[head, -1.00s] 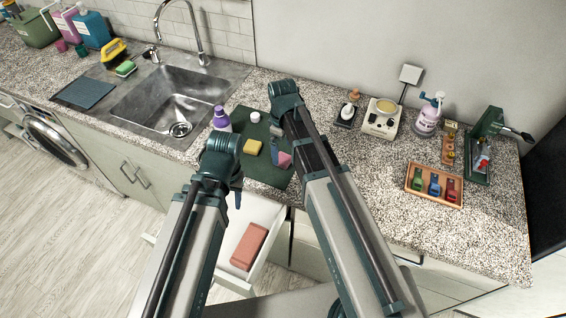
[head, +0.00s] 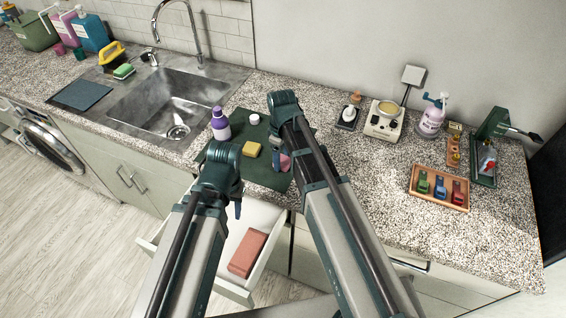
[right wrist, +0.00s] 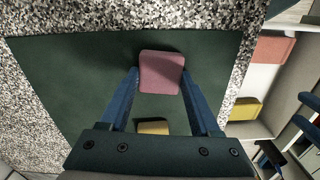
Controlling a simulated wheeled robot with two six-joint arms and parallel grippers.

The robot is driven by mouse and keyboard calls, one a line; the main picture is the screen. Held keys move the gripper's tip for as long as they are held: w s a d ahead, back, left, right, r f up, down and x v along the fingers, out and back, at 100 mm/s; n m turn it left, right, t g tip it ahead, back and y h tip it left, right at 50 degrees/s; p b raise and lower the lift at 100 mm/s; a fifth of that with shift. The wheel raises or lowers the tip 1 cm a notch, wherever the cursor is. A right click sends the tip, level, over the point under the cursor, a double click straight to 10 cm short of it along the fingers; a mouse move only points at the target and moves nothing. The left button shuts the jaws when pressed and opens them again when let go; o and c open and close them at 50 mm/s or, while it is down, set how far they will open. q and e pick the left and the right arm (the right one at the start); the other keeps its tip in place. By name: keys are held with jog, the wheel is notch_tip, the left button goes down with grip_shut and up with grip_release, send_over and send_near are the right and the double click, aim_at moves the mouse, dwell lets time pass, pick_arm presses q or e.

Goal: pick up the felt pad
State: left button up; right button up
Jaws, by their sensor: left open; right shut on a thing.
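A pink, rounded square pad (right wrist: 160,73), which seems to be the felt pad, is between the blue fingertips of my right gripper (right wrist: 160,82). The gripper is shut on it above the dark green mat (right wrist: 75,70). I cannot tell whether the pad is clear of the mat. In the head view the pad (head: 285,162) is partly hidden by my right gripper. My left gripper (head: 238,208) is open over the open drawer; only part of its fingers shows.
A yellow block (head: 251,149), a purple bottle (head: 221,125) and a pale-topped item (head: 254,119) stand on the mat. The open drawer (head: 270,262) holds a reddish box (head: 248,254). A wooden tray (head: 439,204) with colored clips is at right. The sink (head: 170,105) is at left.

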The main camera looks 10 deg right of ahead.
jog(key=shift+c, duration=1.1)
jog(key=shift+r, duration=0.1)
